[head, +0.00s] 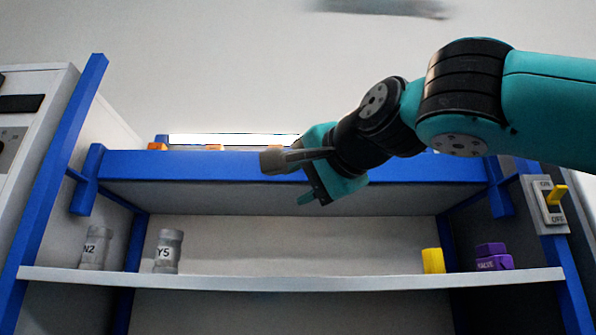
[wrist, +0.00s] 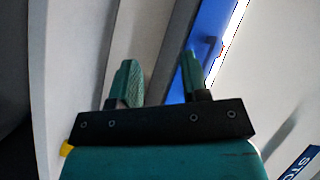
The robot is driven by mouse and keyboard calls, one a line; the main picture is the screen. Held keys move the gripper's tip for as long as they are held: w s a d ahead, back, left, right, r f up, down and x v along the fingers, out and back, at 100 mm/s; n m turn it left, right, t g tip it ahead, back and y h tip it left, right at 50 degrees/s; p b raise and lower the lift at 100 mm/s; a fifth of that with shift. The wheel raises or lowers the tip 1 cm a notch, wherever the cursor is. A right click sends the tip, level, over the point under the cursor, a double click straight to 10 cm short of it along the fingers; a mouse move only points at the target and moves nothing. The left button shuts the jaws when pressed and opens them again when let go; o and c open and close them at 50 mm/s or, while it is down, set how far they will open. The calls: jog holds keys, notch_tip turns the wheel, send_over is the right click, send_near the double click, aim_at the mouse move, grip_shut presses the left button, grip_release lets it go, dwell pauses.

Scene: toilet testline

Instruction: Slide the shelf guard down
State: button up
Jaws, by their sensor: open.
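The blue shelf guard (head: 190,165) appears to be the horizontal bar across the upper part of the rack, above the white shelf. My gripper (head: 290,180) is in front of the bar, right of its middle, and hides part of it. In the wrist view, the blue bar (wrist: 208,45) runs at a slant behind the right finger. My gripper (wrist: 163,82) is open there, with nothing seen between its fingers. I cannot tell whether a finger touches the bar.
The white shelf (head: 300,282) below holds two grey bottles (head: 168,252), a yellow item (head: 433,261) and a purple item (head: 493,257). A switch with a yellow lever (head: 556,195) is on the right post. Small orange items (head: 157,146) show above the bar.

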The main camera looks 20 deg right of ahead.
jog(key=s+d+r+m+t+h, duration=0.25)
jog(key=d+r+m, duration=0.35)
jog(key=r, duration=0.3)
jog(key=shift+m+t, duration=0.25)
jog(key=shift+m, duration=0.15)
jog(key=w+r+p, duration=0.1)
jog(key=w+p, duration=0.3)
jog(key=w, duration=0.1)
jog(key=w+a+r+p, duration=0.1)
jog(key=w+p, duration=0.3)
jog(key=w, duration=0.1)
jog(key=w+r+p, duration=0.1)
jog(key=w+p, duration=0.4)
jog(key=w, duration=0.1)
jog(key=shift+a, duration=0.3)
jog(key=shift+f, duration=0.1)
grip_shut()
